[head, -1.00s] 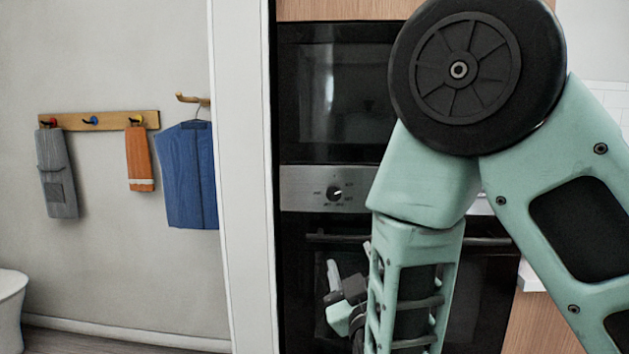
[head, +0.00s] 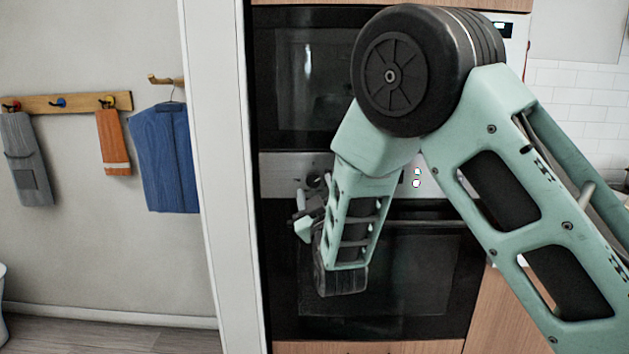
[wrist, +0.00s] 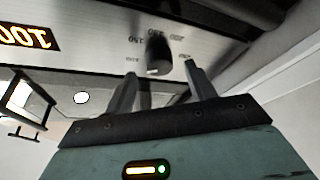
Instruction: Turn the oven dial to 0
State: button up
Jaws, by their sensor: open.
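The oven dial (head: 314,180) is a dark round knob on the steel control panel, above the lower oven door. In the wrist view the dial (wrist: 158,58) stands out from the panel, with printed marks around it that are too blurred to read surely; its setting is unclear. My gripper (wrist: 161,78) is open and empty, its two fingers pointing at the panel on either side of the dial. I cannot tell whether either finger touches it. In the head view my gripper (head: 302,208) is just below and left of the dial, partly hidden by my arm.
The upper oven (head: 325,85) and lower oven door (head: 425,270) stand in a tall cabinet, with a handle bar below the panel. A white side wall (head: 222,170) stands close at left. A lit orange display (wrist: 28,36) shows on the panel in the wrist view.

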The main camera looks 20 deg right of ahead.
aim_at(313, 180)
jog(key=shift+x, duration=1.1)
jog(key=c, duration=1)
jog(key=shift+n, duration=0.3)
